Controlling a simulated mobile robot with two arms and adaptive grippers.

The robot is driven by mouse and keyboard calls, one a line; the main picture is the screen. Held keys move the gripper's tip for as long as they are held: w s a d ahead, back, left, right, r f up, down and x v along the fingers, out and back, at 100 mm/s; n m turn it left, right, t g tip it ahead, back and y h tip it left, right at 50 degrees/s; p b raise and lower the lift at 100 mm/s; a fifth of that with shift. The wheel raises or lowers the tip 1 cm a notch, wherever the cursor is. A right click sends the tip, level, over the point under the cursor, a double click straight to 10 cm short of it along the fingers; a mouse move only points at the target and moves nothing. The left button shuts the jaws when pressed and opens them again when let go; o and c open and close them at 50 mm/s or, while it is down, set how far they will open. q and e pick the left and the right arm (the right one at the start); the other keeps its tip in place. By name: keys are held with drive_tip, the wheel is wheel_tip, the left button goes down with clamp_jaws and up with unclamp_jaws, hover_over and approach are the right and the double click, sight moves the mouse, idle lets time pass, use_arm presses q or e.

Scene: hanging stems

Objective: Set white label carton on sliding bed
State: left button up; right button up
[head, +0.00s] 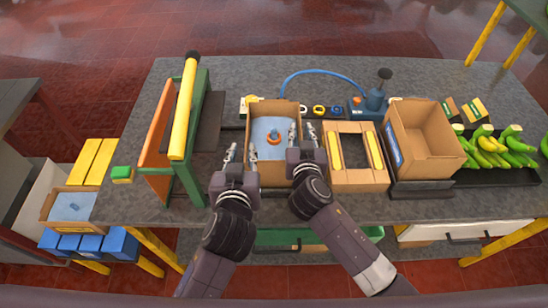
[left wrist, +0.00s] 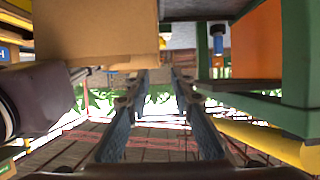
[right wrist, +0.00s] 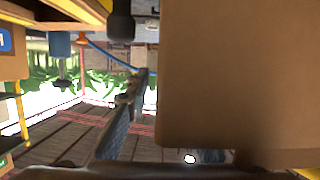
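An open carton (head: 268,181) with a pale blue inside and an orange knob stands between my grippers. I cannot make out a white label on any carton. My left gripper (head: 241,156) is open at its left side; both spread fingers show in the left wrist view (left wrist: 160,78). My right gripper (head: 302,134) is at its right wall, fingers apart; in the right wrist view cardboard (right wrist: 235,80) hides one finger. A dark flat plate (head: 208,135) lies left of the carton; I cannot tell whether it is the sliding bed.
A green frame with a yellow roller (head: 184,110) stands at left. Right are a shallow carton with yellow strips (head: 358,178), a blue-labelled open carton (head: 427,140), a blue pump (head: 374,100) with a hose, and bananas (head: 490,145). The grey table's back strip is mostly clear.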

use_arm(q)
drive_tip(key=shift+s, duration=0.1)
use_arm(e)
drive_tip(key=shift+s+r, duration=0.1)
drive_tip(key=shift+s, duration=0.45)
drive_tip(key=v, duration=1.1)
use_arm(q)
drive_tip(key=shift+s, duration=0.1)
